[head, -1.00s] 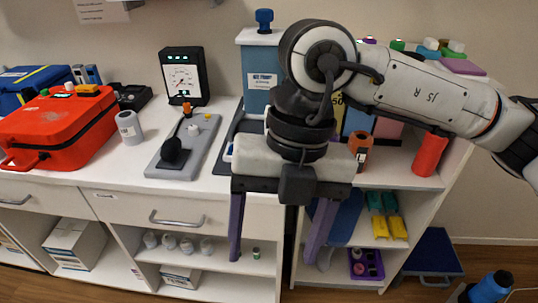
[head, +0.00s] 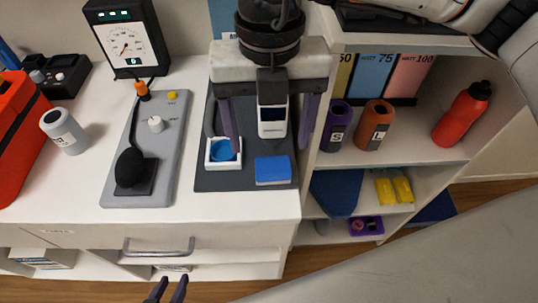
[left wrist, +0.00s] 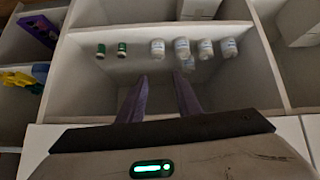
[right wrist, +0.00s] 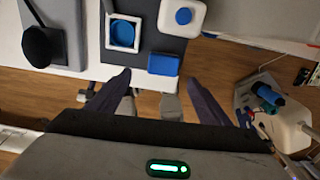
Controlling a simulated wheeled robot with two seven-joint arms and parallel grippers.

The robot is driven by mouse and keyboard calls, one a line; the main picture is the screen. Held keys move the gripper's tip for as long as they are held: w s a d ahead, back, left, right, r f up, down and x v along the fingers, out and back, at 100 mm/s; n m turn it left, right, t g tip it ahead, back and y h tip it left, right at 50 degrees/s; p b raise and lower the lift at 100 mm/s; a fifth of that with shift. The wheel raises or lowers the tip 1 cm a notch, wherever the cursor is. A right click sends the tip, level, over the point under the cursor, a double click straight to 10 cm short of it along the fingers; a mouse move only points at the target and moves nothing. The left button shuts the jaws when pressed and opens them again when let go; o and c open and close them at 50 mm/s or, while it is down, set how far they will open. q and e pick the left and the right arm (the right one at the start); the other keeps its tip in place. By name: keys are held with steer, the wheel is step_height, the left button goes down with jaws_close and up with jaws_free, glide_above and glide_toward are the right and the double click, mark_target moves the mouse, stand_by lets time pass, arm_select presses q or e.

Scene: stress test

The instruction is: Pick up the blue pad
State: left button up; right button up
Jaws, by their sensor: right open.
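The blue pad (head: 272,170) is a small flat block on the front right of a dark mat (head: 225,182) on the white counter. It also shows in the right wrist view (right wrist: 164,64). My right gripper (head: 268,140) is open and empty, fingers pointing down above the mat, just behind the pad in the head view. In the right wrist view the pad lies ahead between its fingertips (right wrist: 158,76), apart from them. My left gripper (head: 173,283) is low in front of the counter; the left wrist view shows its fingers (left wrist: 162,77) apart with nothing between them.
On the mat, a white square tray (head: 223,164) with a blue round piece stands left of the pad, and a white block (head: 272,122) behind it. A grey panel (head: 168,155) is further left. Bottles (head: 375,124) stand on the right shelf. The counter's front edge is close.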

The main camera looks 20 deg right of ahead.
mark_target(273, 165)
steer(key=shift+s+f, duration=0.1)
steer(key=shift+f, duration=0.85)
steer(key=f, duration=0.2)
steer(key=f+p, duration=0.1)
steer(key=f, duration=0.1)
steer(key=shift+d+f, duration=0.1)
steer(key=shift+d, duration=0.3)
steer(key=shift+w+f, duration=0.2)
steer(key=shift+f, duration=0.35)
steer(key=c, duration=1.1)
step_height(273, 165, up, 10)
steer(key=shift+r+b, duration=0.1)
steer(key=shift+b, duration=0.25)
steer(key=o, duration=0.4)
steer(key=c, duration=0.3)
steer(key=shift+c, duration=0.2)
